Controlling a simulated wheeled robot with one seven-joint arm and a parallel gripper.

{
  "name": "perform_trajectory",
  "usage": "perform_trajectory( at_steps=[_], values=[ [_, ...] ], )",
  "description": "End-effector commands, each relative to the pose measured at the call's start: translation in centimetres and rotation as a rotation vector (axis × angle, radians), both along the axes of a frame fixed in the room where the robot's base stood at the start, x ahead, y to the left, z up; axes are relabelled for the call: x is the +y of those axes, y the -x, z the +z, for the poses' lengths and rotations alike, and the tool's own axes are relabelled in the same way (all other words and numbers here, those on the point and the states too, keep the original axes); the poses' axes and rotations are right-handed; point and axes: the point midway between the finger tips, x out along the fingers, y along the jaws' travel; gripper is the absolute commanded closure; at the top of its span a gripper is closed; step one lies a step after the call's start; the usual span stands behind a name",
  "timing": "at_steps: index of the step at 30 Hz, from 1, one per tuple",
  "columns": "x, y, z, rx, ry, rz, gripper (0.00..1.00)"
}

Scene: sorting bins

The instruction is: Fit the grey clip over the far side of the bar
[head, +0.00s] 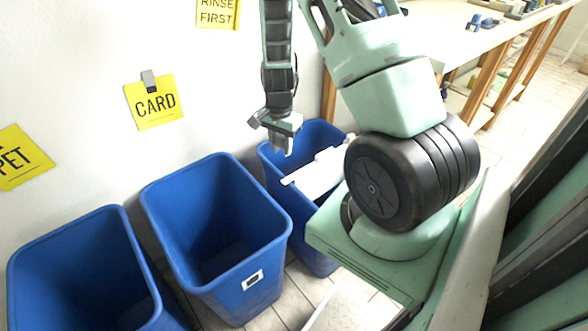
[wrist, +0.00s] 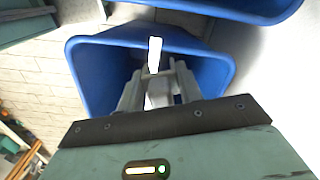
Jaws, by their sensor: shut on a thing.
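My gripper (head: 284,148) points down above the right-hand blue bin. In the wrist view, my gripper (wrist: 160,82) has its two grey fingers close around a pale grey piece (wrist: 158,93), which looks like the clip; its outline is hard to tell from the fingers. A narrow white strip (wrist: 154,55) shows beyond the fingertips and overlaps the bin's rim in that view. In the head view, a white flat piece (head: 318,173) with a narrow end crosses the same bin, partly hidden by my arm. I cannot tell whether it is the bar, or whether anything touches it.
The right-hand blue bin (head: 265,150) stands against the wall; its rim also shows in the wrist view (wrist: 75,50). A middle bin (head: 150,195) and a left bin (head: 15,255) stand beside it. Yellow signs, including CARD (head: 156,103), hang above. A workbench (head: 450,35) stands behind my arm.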

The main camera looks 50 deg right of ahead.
Motion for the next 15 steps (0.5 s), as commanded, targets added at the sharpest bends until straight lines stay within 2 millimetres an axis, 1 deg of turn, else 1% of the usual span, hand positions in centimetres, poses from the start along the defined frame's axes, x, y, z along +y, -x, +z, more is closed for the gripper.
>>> perform_trajectory(
  at_steps=[1, 3, 6, 9, 15],
  values=[
    [-1.0, 0.4, -2.3, -0.001, 0.000, -0.078, 0.86],
    [-2.1, 0.9, -3.2, -0.002, -0.001, -0.173, 0.86],
    [-3.2, 1.4, -4.1, -0.004, -0.001, -0.273, 0.86],
    [-3.8, 1.7, -4.4, -0.004, -0.003, -0.333, 0.86],
    [-4.1, 1.8, -4.8, -0.004, -0.004, -0.361, 0.86]
  ],
)
